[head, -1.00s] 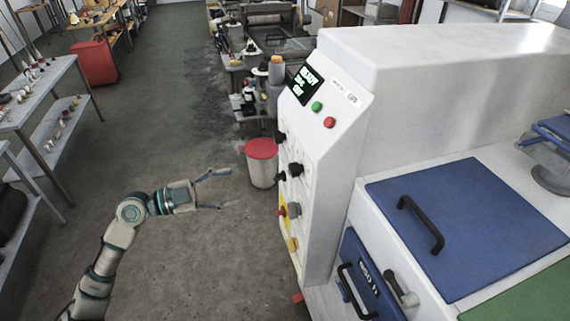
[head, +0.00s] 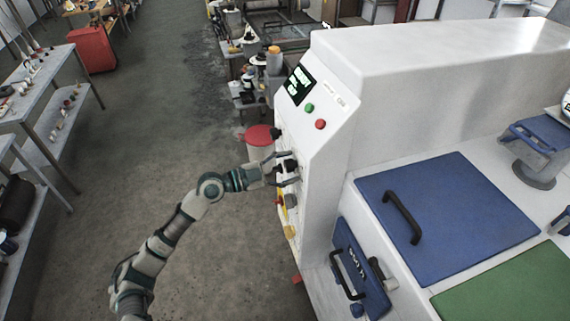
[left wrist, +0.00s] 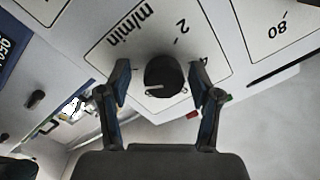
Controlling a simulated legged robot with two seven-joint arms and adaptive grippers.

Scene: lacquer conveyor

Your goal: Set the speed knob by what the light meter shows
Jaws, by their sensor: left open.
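The white machine carries a column of dark knobs on its front panel. My left gripper (head: 283,170) is at this panel, with its fingers on either side of a black knob (head: 291,166). In the left wrist view the open fingers (left wrist: 168,92) straddle the black knob (left wrist: 164,76); I cannot tell whether they touch it. The knob sits on a plate marked "m/min" (left wrist: 128,24) with a "2" beside it. A dark display (head: 301,86) with green text is above; its text is too small to read. My right gripper is not in view.
A green button (head: 309,107) and a red button (head: 320,124) sit below the display. A blue lid (head: 440,215) with a black handle is at the right. A red-lidded bin (head: 260,137) stands behind my left arm.

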